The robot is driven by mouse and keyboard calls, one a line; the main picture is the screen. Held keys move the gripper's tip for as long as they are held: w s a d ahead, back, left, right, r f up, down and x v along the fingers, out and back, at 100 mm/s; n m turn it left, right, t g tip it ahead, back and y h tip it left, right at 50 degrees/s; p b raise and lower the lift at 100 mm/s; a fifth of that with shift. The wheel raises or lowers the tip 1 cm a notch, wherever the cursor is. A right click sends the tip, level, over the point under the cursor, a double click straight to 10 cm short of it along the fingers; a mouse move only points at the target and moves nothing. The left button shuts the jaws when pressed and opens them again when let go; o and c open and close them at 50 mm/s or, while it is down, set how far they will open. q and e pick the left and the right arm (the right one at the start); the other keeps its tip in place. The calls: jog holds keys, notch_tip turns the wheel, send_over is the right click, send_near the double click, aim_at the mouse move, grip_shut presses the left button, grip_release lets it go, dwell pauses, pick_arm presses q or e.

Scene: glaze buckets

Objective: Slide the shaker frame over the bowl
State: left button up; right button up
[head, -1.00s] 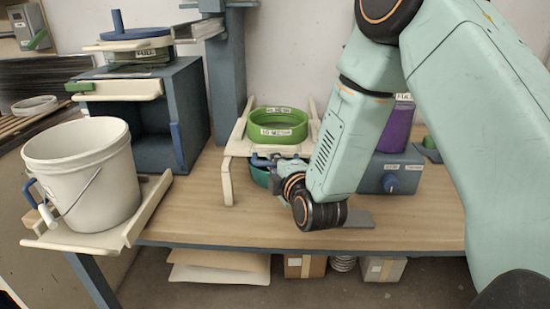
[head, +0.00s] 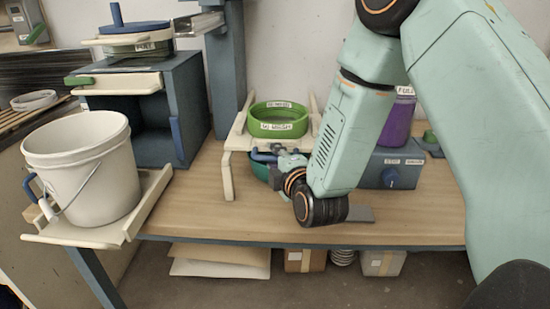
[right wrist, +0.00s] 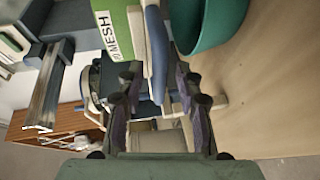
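The cream shaker frame (head: 227,170) stands on the wooden table at the middle and carries a green sieve (head: 278,127) with a mesh label. The teal bowl (head: 261,172) sits low under the frame, mostly hidden by the frame and my arm; it shows better in the right wrist view (right wrist: 222,30). My right gripper (head: 276,157) is at the front of the frame, by its blue handle (head: 262,156). In the right wrist view the handle (right wrist: 156,50) lies between the spread fingers (right wrist: 157,82), with gaps visible beside it. My left gripper is not in view.
A white bucket (head: 88,185) sits on a cream tray (head: 150,205) at the left. A blue box (head: 190,110) stands behind it. A purple container (head: 398,122) and a blue-grey control box (head: 400,170) are behind my right arm. The front middle table is clear.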

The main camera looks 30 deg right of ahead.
jog(key=v, duration=0.7)
jog(key=shift+s+r, duration=0.1)
dwell(0.5)
